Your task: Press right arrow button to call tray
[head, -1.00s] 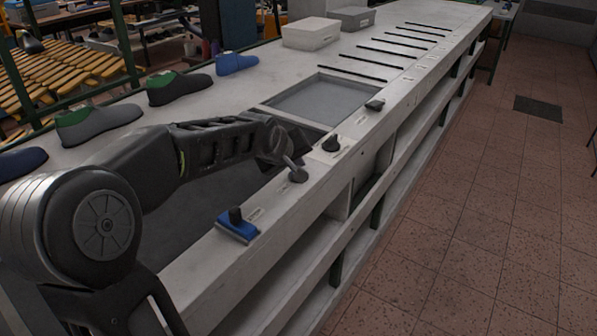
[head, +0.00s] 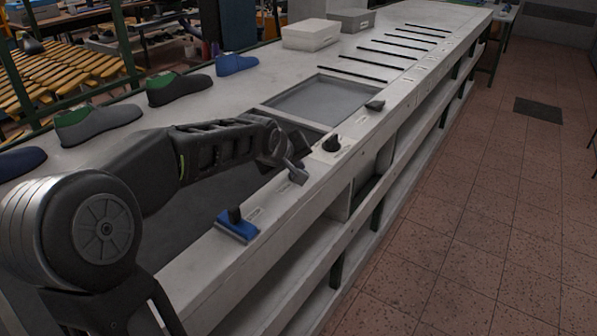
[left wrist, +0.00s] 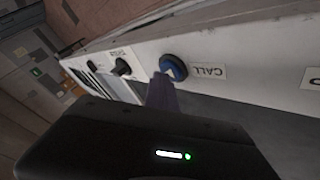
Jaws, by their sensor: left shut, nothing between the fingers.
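A round blue button (left wrist: 173,67) with a dark rim sits on the bench's pale edge beside a label reading "CALL" in the left wrist view. No arrow mark can be made out on it. My left gripper (head: 299,175) is shut and empty, over the front rail of the bench in the head view, where it hides the button. In the left wrist view its dark fingertips (left wrist: 162,92) are right beside the button's near edge. I cannot tell whether they touch it. My right gripper is not in view.
The long bench (head: 430,75) carries dark knobs, one (head: 331,143) just beyond my gripper, and a blue block with a black knob (head: 237,226) nearer. Shoe lasts (head: 98,122) stand along the back. A recessed grey tray area (head: 320,100) lies beyond.

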